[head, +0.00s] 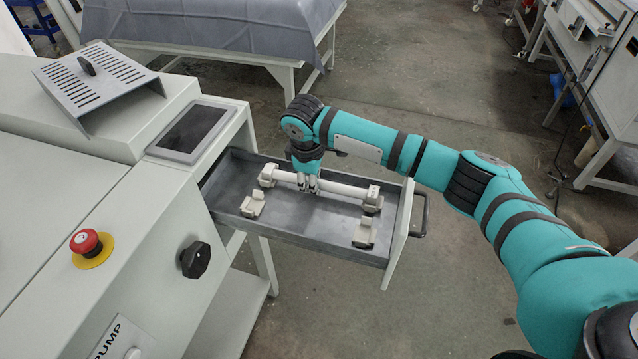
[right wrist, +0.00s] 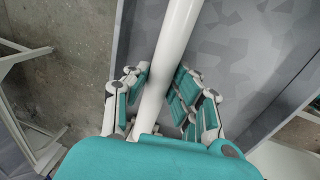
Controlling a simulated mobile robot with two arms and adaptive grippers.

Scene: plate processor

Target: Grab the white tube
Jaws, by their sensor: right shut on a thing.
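The white tube (head: 343,188) lies across cream holders inside the open grey drawer (head: 300,219) in the head view. Its ends are near the left rear holder (head: 267,174) and the right rear holder (head: 373,200). My right gripper (head: 308,186) comes down from above and is shut on the tube, left of its middle. In the right wrist view the white tube (right wrist: 170,62) runs between the teal-padded fingers of my right gripper (right wrist: 165,100). I cannot tell whether the tube is lifted off the holders. My left gripper is not in view.
Two front holders, left (head: 253,204) and right (head: 364,232), stand empty in the drawer. The machine's body (head: 150,215) is at left, with a red emergency button (head: 85,241) and a black knob (head: 195,260). The floor (head: 440,110) behind the drawer is clear.

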